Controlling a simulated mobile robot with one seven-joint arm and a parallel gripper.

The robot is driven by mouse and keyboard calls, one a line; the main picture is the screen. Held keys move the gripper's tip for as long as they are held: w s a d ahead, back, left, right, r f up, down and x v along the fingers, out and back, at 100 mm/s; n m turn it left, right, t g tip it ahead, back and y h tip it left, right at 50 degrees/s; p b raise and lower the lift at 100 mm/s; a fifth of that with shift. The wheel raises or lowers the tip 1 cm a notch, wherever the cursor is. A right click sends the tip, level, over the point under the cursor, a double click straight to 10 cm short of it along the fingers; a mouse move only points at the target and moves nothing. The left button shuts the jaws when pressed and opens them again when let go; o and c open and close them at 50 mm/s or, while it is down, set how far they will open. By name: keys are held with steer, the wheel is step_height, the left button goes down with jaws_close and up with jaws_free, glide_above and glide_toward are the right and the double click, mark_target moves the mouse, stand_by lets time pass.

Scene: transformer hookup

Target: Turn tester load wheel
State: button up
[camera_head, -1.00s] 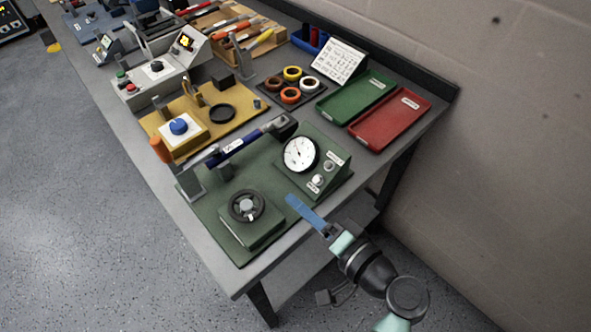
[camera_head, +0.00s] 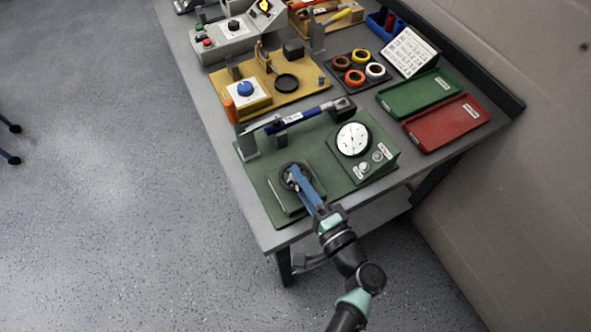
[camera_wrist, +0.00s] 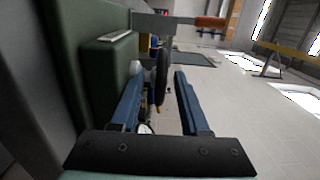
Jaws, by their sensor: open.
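The tester is a green board (camera_head: 262,190) at the near end of the bench. Its load wheel (camera_head: 284,174) is a dark handwheel on a raised green block (camera_head: 281,198), and my gripper partly covers it in the head view. My gripper (camera_head: 296,176) has blue fingers and is at the wheel. In the wrist view the wheel (camera_wrist: 162,75) stands edge-on between the fingertips of my open gripper (camera_wrist: 158,78). Gaps show on both sides, so the fingers do not appear to press on it. The round dial gauge (camera_head: 353,139) is on the tester's right side.
A torque wrench with a blue shaft (camera_head: 293,121) lies across the back of the tester. A green tray (camera_head: 410,95) and a red tray (camera_head: 450,122) sit to the right. A yellow board (camera_head: 290,99) is behind. Open floor lies left of the bench.

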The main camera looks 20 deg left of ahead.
steer(key=shift+x, duration=0.95)
steer(key=shift+c, duration=0.2)
jaws_close()
